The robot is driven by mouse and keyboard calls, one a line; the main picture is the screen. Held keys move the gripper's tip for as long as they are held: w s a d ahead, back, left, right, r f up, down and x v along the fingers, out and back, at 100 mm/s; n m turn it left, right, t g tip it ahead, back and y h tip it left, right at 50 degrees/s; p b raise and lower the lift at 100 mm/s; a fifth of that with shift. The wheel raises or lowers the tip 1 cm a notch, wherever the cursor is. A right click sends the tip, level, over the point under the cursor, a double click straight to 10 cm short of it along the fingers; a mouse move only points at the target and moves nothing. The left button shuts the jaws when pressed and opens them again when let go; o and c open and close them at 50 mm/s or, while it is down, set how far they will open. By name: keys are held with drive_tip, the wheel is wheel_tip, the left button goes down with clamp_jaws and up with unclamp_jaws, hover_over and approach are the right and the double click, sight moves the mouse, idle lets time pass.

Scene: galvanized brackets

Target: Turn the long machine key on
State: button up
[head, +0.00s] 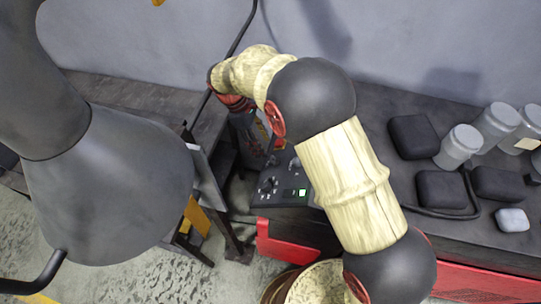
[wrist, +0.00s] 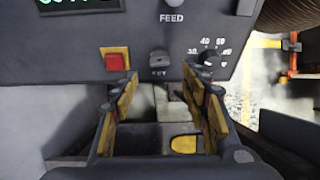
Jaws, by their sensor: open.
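The machine key (wrist: 159,57) is a small dark grey piece on the panel face in the wrist view, with a partly readable label under it. My gripper (wrist: 161,82) is open and empty, its two yellow-and-dark fingers spread left and right, with the key showing between and just beyond the tips. I cannot tell whether either finger touches the panel. In the head view my gripper is largely hidden by my arm, and I cannot make out the key there.
A red square button (wrist: 115,62) sits left of the key, and a numbered dial (wrist: 208,58) sits right of it. In the head view, a control panel (head: 291,204) with knobs lies below my wrist. Black boxes (head: 414,136) and grey canisters (head: 459,147) stand on the right bench.

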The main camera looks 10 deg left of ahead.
sight(272, 158)
drive_tip(key=shift+n, duration=0.6)
drive_tip(key=x, duration=0.7)
drive_tip(key=shift+d+f, duration=0.15)
drive_tip(key=shift+f, duration=0.2)
drive_tip(key=c, duration=1.1)
drive_tip(key=shift+m+t, duration=0.3)
drive_tip(key=shift+m, duration=0.6)
drive_tip(key=o, duration=1.1)
